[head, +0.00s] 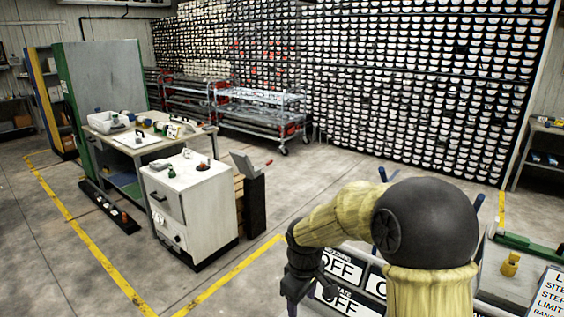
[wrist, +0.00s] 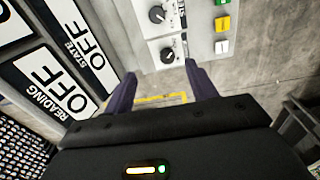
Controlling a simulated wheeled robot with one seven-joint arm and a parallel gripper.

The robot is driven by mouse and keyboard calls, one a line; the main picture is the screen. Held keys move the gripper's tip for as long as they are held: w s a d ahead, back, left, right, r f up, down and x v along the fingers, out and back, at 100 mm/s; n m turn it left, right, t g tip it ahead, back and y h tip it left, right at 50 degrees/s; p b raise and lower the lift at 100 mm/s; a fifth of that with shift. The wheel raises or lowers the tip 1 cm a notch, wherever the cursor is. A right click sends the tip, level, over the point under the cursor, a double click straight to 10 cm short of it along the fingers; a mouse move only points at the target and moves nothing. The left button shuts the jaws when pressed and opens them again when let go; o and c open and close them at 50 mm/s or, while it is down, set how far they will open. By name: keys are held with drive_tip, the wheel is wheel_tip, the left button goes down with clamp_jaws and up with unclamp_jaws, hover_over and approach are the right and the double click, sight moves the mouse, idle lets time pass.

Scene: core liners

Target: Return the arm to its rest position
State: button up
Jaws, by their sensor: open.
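My arm shows at the lower right of the head view, yellow-sleeved with a dark round joint, bent so that the forearm points left and down. My gripper (head: 298,300) hangs at its end, dark, in front of white panels marked OFF. In the wrist view my gripper (wrist: 158,88) has its two dark fingers spread apart, with nothing between them but the floor and a yellow floor line beyond. The fingers are close to a grey control panel (wrist: 190,40) in that view; whether they touch it I cannot tell.
The white panels (wrist: 60,60) reading STATE OFF and READING OFF lie left of the fingers. The control panel has black knobs and coloured buttons (wrist: 222,23). A white cabinet (head: 215,205) and a workbench (head: 140,148) stand at left. Open floor (head: 320,170) lies between them and the racks.

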drive_tip(key=s+d+m+t, duration=0.2)
drive_tip(key=s+d+m, duration=0.8)
drive_tip(key=s, duration=0.4)
drive_tip(key=shift+s+d+r, duration=0.2)
drive_tip(key=shift+d, duration=0.05)
